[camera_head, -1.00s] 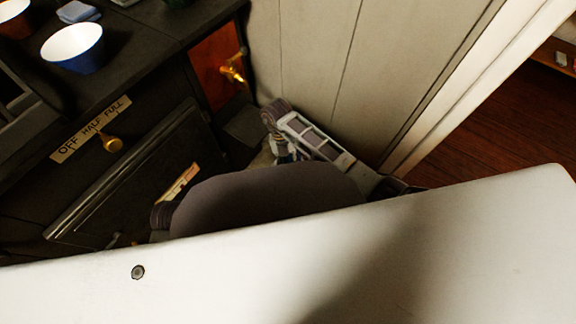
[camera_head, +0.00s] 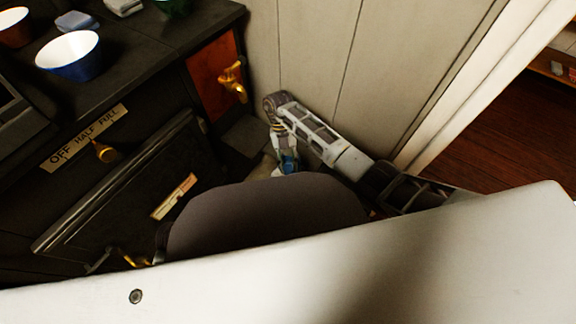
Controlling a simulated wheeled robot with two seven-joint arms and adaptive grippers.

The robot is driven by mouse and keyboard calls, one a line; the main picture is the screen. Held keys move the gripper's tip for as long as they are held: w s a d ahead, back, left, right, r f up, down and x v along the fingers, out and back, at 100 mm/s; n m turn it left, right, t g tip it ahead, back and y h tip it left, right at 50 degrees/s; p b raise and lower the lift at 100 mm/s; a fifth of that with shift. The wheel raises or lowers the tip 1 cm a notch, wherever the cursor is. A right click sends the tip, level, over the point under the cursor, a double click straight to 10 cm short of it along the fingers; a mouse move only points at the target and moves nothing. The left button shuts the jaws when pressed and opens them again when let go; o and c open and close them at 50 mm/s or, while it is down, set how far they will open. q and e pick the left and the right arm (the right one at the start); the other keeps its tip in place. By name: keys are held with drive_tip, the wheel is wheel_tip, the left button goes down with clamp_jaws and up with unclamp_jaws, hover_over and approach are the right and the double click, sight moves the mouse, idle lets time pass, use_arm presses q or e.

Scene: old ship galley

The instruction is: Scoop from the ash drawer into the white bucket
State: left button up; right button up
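The ash drawer, its scoop and the white bucket cannot be made out. The dark stove door (camera_head: 125,190) hangs at a slant at left, with a small label on it. A brass-coloured handle (camera_head: 136,259) shows low at its bottom. My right arm comes in from the right and bends down near the wall. Its lower end goes behind a grey rounded shape (camera_head: 265,215), and its gripper is hidden. My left gripper is not in view. A large white surface and the grey shape hide the floor and the low front of the stove.
A blue bowl (camera_head: 70,56) and a brown bowl (camera_head: 14,27) stand on the stove top. A damper plate (camera_head: 84,137) reads "OFF HALF FULL". A brass tap (camera_head: 233,79) sticks out from a copper panel. A pale panelled wall (camera_head: 315,50) closes the back; a doorway opens at right.

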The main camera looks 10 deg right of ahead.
drive_tip(key=shift+w+r, duration=0.15)
drive_tip(key=shift+w, duration=0.2)
drive_tip(key=shift+w+d+r+g, duration=0.1)
drive_tip(key=shift+w+r+g, duration=0.05)
drive_tip(key=shift+w+g, duration=0.15)
drive_tip(key=shift+w+d+r+g, duration=0.15)
drive_tip(key=shift+w+r+g, duration=0.05)
drive_tip(key=shift+w+g, duration=0.1)
drive_tip(key=shift+w+g+y, duration=0.3)
drive_tip(key=shift+w+d+r, duration=0.15)
drive_tip(key=shift+w+r, duration=0.05)
drive_tip(key=shift+w, duration=0.1)
drive_tip(key=shift+w+r+g, duration=0.1)
drive_tip(key=shift+g, duration=0.2)
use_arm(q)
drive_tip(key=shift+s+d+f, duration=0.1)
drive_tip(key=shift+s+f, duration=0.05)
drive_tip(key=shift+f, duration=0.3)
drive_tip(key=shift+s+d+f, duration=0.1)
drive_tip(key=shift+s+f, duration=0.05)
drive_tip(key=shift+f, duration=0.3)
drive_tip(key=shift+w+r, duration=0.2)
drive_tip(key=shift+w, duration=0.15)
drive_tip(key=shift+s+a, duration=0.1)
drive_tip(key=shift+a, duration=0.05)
use_arm(e)
drive_tip(key=shift+w+d, duration=0.1)
drive_tip(key=shift+d, duration=0.05)
